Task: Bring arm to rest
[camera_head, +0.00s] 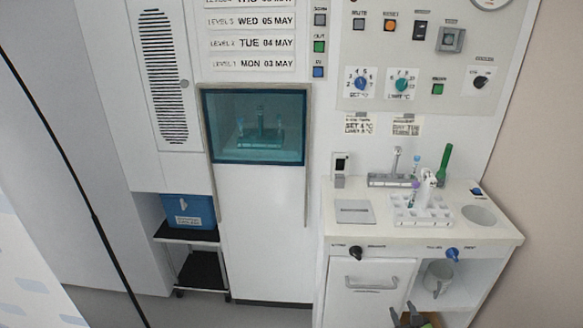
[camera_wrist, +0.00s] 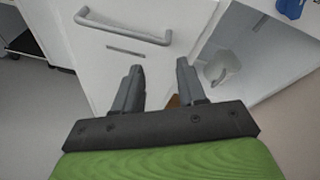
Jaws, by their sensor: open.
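My gripper (camera_wrist: 159,72) is open in the wrist view, with two dark fingers apart and nothing between them. It points at the white cabinet door (camera_wrist: 120,50) below the counter, near the door's handle (camera_wrist: 122,31). In the head view my gripper (camera_head: 411,310) shows only partly at the bottom edge, low in front of the cabinet. Whether the fingers touch the door cannot be told.
The counter (camera_head: 355,232) carries a white tube rack (camera_head: 423,213) and a grey plate (camera_head: 354,211). Right of the door is an open shelf with a white jug (camera_head: 438,276). A trolley (camera_head: 187,235) with a blue box (camera_head: 188,211) stands left. A teal window (camera_head: 255,126) is closed.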

